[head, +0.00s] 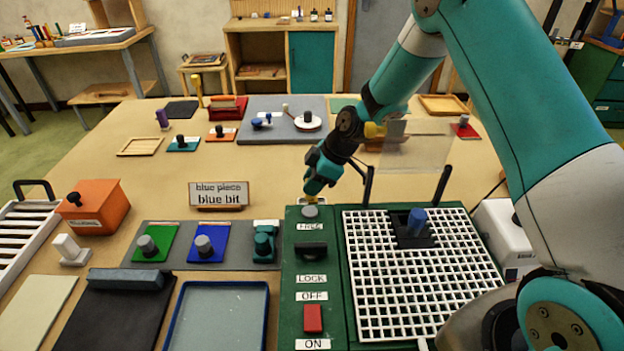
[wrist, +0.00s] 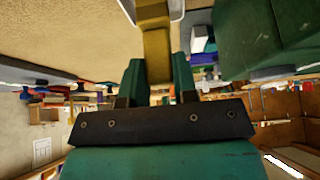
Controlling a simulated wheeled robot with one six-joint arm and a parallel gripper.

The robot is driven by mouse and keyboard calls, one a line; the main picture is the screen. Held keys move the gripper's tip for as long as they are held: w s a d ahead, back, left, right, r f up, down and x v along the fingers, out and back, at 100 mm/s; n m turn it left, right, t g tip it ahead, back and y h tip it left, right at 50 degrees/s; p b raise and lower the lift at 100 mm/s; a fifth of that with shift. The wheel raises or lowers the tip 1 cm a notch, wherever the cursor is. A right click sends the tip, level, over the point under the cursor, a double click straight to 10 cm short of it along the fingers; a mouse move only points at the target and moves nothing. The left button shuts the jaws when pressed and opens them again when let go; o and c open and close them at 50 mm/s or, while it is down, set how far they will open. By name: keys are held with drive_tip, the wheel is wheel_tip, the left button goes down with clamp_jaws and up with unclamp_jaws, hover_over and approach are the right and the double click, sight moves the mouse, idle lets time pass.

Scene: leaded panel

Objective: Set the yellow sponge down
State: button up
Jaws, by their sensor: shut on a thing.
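My gripper (head: 312,188) hangs at the middle of the table, fingers pointing down, just above the far end of the green machine's switch panel. In the wrist view my gripper (wrist: 155,85) has its two green fingers on either side of a yellow-brown block, the yellow sponge (wrist: 155,45). It is shut on the sponge. In the head view only a small yellow bit of the sponge (head: 309,199) shows below the fingertips, close above a grey knob. I cannot tell whether it touches the knob.
The green machine (head: 292,265) has a white grid (head: 415,300) with a blue-topped piece on it. A "blue piece, blue bit" sign (head: 219,194) stands left of my gripper. A blue-rimmed tray (head: 180,310) lies front left. Bare table (head: 130,190) shows left of the sign.

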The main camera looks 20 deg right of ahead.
drive_tip(key=shift+f, duration=0.2)
drive_tip(key=o, duration=0.9)
drive_tip(key=shift+c, duration=0.2)
drive_tip(key=shift+r, duration=0.1)
drive_tip(key=shift+r, duration=0.2)
drive_tip(key=b+v, duration=0.2)
drive_tip(key=v, duration=1)
drive_tip(key=shift+b, duration=0.4)
